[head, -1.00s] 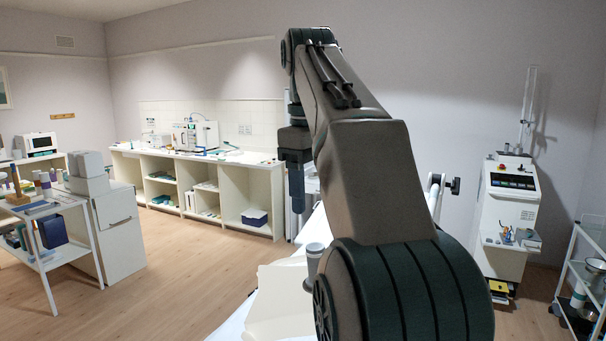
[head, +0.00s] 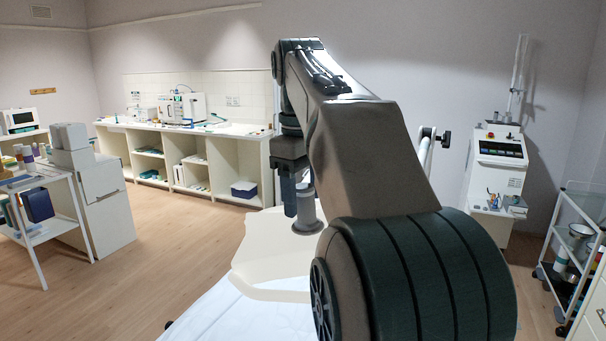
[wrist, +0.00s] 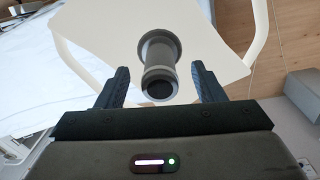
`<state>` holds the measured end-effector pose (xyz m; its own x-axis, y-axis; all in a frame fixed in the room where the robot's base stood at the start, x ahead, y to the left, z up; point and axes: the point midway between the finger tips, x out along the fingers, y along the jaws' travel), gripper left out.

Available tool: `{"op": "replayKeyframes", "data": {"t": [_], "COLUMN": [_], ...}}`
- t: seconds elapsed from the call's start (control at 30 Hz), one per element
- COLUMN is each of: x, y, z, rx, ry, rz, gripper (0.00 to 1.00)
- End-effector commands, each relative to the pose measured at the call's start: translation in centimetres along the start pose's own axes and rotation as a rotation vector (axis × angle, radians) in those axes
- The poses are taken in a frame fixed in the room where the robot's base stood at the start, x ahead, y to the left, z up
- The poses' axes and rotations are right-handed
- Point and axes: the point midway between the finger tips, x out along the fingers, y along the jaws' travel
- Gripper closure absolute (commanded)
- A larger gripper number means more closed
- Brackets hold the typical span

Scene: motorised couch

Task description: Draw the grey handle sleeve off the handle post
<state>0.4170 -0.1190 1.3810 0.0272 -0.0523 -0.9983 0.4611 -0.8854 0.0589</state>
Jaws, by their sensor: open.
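The grey handle sleeve (head: 307,213) stands up from a cream panel on the couch, with a wide flange at its base. In the wrist view the sleeve (wrist: 160,54) shows nearly end-on, with a dark round end towards me. The handle post cannot be told apart from the sleeve; any part inside it is hidden. My gripper (wrist: 160,72) is open, one finger on each side of the sleeve, with visible gaps on both sides. In the head view my gripper (head: 290,200) points down beside the sleeve and partly covers it.
The cream panel (head: 262,262) lies over the white couch cover (head: 225,315). A pale frame with a black knob (head: 446,138) rises behind my arm. A machine cart (head: 497,175) and a trolley (head: 575,235) stand right. Open floor lies left.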

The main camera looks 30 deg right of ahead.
Motion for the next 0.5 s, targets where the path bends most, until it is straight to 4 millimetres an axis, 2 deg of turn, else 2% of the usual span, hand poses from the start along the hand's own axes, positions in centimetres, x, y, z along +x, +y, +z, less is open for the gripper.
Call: {"op": "replayKeyframes", "data": {"t": [0.2, 0.5], "x": [1.5, 1.7], "y": [0.0, 0.0], "z": [0.0, 0.0], "rx": [0.000, 0.000], "ry": [-0.001, 0.000], "rz": [-0.001, 0.000], "gripper": [0.38, 0.38]}}
